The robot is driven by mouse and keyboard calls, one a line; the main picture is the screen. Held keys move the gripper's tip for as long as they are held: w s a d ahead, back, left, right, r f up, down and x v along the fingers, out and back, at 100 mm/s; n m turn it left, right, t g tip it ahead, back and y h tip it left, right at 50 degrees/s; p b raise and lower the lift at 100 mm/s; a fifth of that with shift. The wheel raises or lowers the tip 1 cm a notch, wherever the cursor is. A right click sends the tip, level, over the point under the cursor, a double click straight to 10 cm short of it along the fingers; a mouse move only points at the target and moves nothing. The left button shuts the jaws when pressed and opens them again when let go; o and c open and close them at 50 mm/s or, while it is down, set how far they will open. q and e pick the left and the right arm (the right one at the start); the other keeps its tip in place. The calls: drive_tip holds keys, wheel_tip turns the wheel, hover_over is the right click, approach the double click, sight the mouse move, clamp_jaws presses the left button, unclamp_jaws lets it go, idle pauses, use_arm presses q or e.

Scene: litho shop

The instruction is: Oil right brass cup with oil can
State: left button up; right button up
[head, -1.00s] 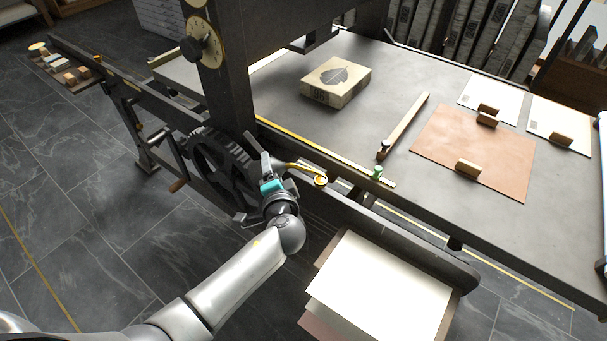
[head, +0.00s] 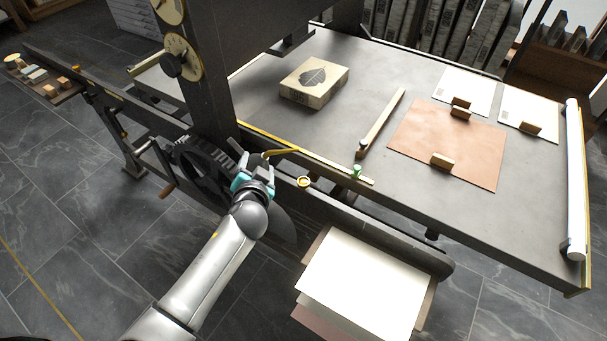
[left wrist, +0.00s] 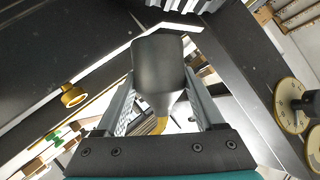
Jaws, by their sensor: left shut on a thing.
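The right brass cup (head: 304,182) sits on the dark front rail of the press, right of the gear wheel. It also shows in the left wrist view (left wrist: 73,96). My left gripper (head: 257,167) is shut on the dark grey oil can (left wrist: 160,68), whose body stands between the fingers. The can's thin yellow spout (head: 281,153) points right in the head view; its tip appears up and left of the cup, apart from it. A small brass piece (head: 76,68), perhaps the other cup, is on the rail at far left. My right gripper is out of view.
A toothed gear wheel (head: 200,170) and press upright (head: 208,95) stand beside my left gripper. A green-topped piece (head: 356,171) is on the bed edge. A paper stack (head: 362,285) lies in front. The bed (head: 300,128) holds a printed stone (head: 315,82).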

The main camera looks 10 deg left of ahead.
use_arm(q)
drive_tip(key=shift+r+n+h+p, duration=0.6)
drive_tip(key=shift+r+n+p, duration=0.1)
drive_tip(key=shift+r+p, duration=0.15)
drive_tip(key=shift+f, duration=0.1)
drive_tip(key=s+r+n+p, duration=0.1)
drive_tip(key=s+a+r+n+h+p, duration=0.1)
drive_tip(key=p, duration=0.1)
drive_tip(key=s+r+n+h+p, duration=0.1)
drive_tip(key=p, duration=0.1)
drive_tip(key=shift+s+a+t, duration=0.2)
drive_tip(key=shift+s+t, duration=0.1)
drive_tip(key=shift+s, duration=0.05)
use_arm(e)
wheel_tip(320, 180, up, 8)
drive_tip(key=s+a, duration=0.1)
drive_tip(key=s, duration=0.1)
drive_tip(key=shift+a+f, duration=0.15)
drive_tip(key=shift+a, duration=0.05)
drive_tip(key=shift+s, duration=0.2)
